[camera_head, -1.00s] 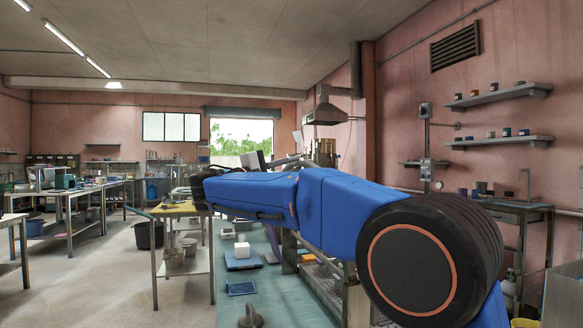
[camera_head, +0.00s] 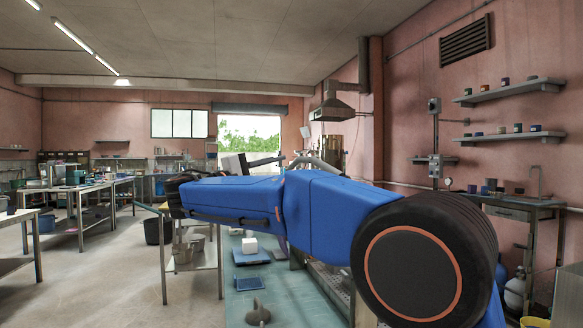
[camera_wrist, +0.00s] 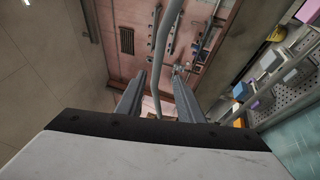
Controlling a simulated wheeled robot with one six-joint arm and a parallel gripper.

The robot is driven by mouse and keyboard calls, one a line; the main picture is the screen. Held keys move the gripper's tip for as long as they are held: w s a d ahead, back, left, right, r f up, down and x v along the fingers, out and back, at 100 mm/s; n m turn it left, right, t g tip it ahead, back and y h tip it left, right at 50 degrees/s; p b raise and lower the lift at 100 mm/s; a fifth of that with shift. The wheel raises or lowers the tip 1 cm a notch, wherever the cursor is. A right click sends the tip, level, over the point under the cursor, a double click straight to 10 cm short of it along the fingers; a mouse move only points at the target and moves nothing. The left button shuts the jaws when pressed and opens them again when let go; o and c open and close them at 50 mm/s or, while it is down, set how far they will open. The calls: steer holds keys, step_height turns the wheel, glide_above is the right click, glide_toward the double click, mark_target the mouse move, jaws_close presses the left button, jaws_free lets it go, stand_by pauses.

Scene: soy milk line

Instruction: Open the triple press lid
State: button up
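My gripper (camera_wrist: 159,76) is open, with its two grey fingers apart in the wrist view. A grey curved bar (camera_wrist: 165,40) runs between the fingers there; I cannot tell whether it touches them. In the head view, my gripper (camera_head: 281,158) shows above my blue arm and points right. A curved grey tube (camera_head: 318,164) stands beside the fingertips, probably the same bar. I cannot make out the triple press lid; my arm hides much of that area.
A teal-topped table (camera_head: 290,305) carries a white block (camera_head: 249,246) and a blue tray (camera_head: 252,257). A metal hood (camera_head: 333,108) hangs behind. A wall bench (camera_head: 515,205) is at right. Open floor (camera_head: 110,270) lies at left.

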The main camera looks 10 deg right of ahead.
steer(key=v, duration=0.9)
steer(key=shift+a, duration=0.25)
steer(key=shift+s+a+f, duration=0.1)
steer(key=shift+s+f, duration=0.05)
